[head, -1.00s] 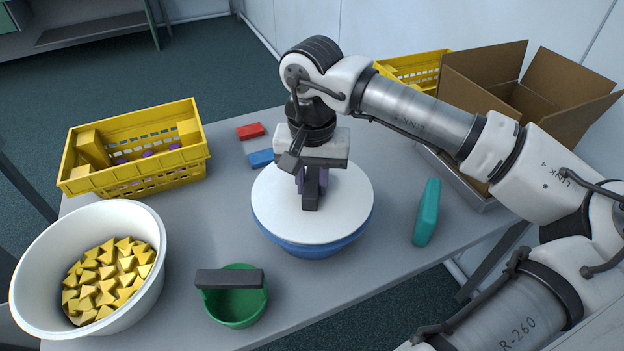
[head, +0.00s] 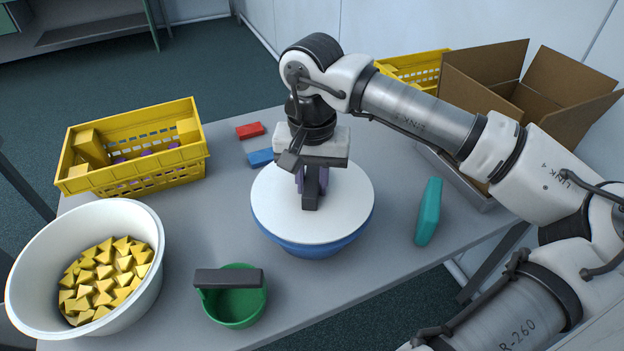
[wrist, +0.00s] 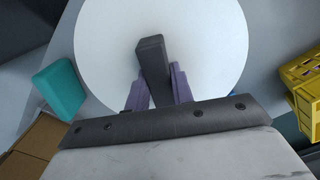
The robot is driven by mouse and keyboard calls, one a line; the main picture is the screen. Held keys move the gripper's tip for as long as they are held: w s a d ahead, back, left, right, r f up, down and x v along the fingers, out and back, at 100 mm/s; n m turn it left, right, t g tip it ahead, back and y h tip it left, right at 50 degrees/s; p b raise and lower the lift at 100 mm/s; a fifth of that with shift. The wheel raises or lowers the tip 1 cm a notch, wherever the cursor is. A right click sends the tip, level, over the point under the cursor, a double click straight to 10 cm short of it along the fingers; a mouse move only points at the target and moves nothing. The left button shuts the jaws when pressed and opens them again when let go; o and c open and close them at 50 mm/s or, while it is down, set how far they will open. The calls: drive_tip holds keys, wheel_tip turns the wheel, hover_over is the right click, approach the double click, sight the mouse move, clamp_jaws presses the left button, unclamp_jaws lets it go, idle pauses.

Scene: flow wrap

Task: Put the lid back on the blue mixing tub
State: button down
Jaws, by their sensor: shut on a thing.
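The blue mixing tub (head: 318,249) stands on the grey table in the middle of the head view. The round white lid (head: 345,212) lies over the tub's top and looks level; the tub's blue side shows below its front edge. I cannot tell whether it is fully seated. My gripper (head: 311,196) points down over the lid and is shut on its dark upright handle. The wrist view shows the lid (wrist: 215,50) filling the middle, with the purple fingers (wrist: 155,88) on both sides of the dark handle (wrist: 152,62).
A green tub with a dark handle (head: 236,303), a white bowl of yellow pieces (head: 150,290) and a yellow crate (head: 150,181) stand to the left. Red (head: 250,130) and blue (head: 260,158) blocks lie behind. A teal block (head: 428,212) and cardboard box (head: 480,75) are right.

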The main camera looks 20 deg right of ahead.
idle(0.4)
drive_tip(key=c, duration=0.7)
unclamp_jaws()
drive_tip(key=shift+o, duration=0.2)
drive_tip(key=shift+r, duration=0.1)
drive_tip(key=shift+r+p, duration=1.95)
drive_tip(key=shift+r, duration=1.4)
clamp_jaws()
